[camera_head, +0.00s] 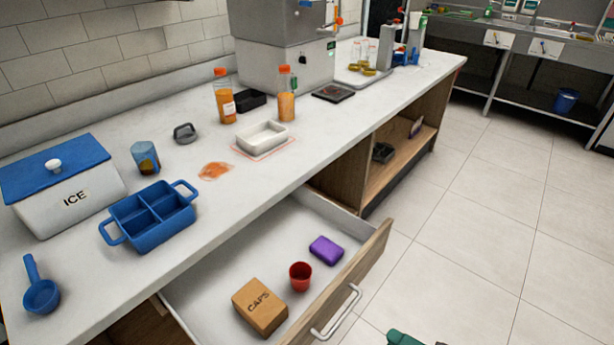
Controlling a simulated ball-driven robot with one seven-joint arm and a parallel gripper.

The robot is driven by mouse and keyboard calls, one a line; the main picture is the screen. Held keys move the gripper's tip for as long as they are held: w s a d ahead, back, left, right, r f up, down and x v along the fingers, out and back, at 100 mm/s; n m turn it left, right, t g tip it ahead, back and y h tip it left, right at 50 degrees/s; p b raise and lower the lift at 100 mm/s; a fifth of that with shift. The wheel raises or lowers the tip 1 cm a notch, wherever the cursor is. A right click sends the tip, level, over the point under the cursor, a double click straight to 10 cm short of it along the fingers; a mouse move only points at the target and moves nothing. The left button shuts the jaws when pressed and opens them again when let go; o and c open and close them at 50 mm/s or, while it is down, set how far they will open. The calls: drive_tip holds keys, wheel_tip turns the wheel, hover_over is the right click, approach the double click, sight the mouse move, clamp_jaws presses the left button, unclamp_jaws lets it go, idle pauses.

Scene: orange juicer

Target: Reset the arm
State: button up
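My gripper cannot be made out in the head view. Only a small green and dark shape (405,338) shows at the bottom edge, cut off by the frame; I cannot tell what it is. An open drawer (215,268) juts from the counter. In it lie a brown CAPS box (260,307), a red cup (300,277) and a purple block (326,250). On the counter are two orange-capped juice bottles, one on the left (224,98) and one on the right (287,96), with a white tray (263,136) in front.
The counter (85,285) also holds an ICE box (70,195), blue divided caddy (150,215), blue scoop (40,292), tinted cup (146,158), orange spill (215,170) and grey juicer machine (285,45). The tiled floor (480,230) at right is clear.

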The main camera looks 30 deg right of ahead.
drive_tip(key=s+a+f+n+g+y+p, duration=0.15)
drive_tip(key=a+n+g+p, duration=0.25)
drive_tip(key=a+n+g, duration=0.45)
drive_tip(key=s+d+r+n+g+h+p, duration=0.2)
drive_tip(key=s+d+r+n+g+h, duration=0.2)
drive_tip(key=d+n+g+h, duration=0.1)
drive_tip(key=shift+s+d+h, duration=0.2)
drive_tip(key=shift+s+h, duration=0.05)
drive_tip(key=shift+h, duration=0.5)
